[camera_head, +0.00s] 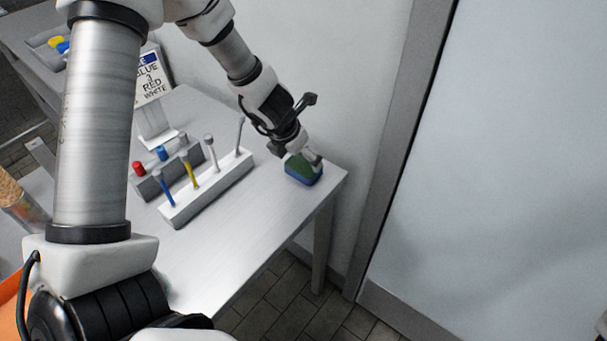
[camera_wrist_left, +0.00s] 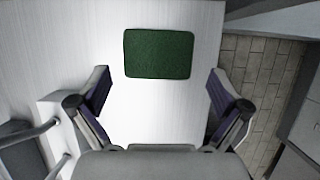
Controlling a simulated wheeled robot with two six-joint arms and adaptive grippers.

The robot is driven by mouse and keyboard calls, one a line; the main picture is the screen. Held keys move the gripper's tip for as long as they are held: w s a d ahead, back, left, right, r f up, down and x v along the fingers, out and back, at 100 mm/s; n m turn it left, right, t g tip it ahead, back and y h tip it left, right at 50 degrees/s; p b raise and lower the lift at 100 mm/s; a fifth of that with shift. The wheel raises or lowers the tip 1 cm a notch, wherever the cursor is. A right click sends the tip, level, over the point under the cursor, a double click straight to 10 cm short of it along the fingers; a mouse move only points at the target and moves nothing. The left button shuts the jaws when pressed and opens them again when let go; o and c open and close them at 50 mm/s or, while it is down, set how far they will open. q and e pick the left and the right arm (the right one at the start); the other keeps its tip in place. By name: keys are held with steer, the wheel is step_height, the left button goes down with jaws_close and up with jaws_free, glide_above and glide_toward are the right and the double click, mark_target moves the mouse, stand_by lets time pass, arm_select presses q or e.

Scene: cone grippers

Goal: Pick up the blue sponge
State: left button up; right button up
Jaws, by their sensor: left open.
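The blue sponge (camera_head: 304,176) has a green top and a blue lower part and lies on the table near its right end. In the left wrist view only its green top (camera_wrist_left: 159,53) shows, flat on the table ahead of the fingers. My left gripper (camera_head: 313,159) is just above the sponge and partly covers it in the head view. In the left wrist view the left gripper (camera_wrist_left: 159,92) is open and empty, its two fingers apart, wider than the sponge. My right gripper is in neither view.
A white rack (camera_head: 210,190) with several coloured sticks stands left of the sponge. A grey rack (camera_head: 165,170) and a printed sign (camera_head: 152,78) stand behind it. The table edge and floor (camera_wrist_left: 250,75) lie close to the sponge's right. A wall and door are beyond.

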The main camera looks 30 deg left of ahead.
mark_target(304, 164)
arm_select(q)
steer(key=b+x, duration=0.2)
steer(key=x, duration=0.3)
steer(key=shift+w+a+f, duration=0.1)
steer(key=shift+a+f, duration=0.05)
steer(key=shift+f, duration=0.1)
steer(key=shift+r, duration=0.2)
steer(key=c, duration=0.5)
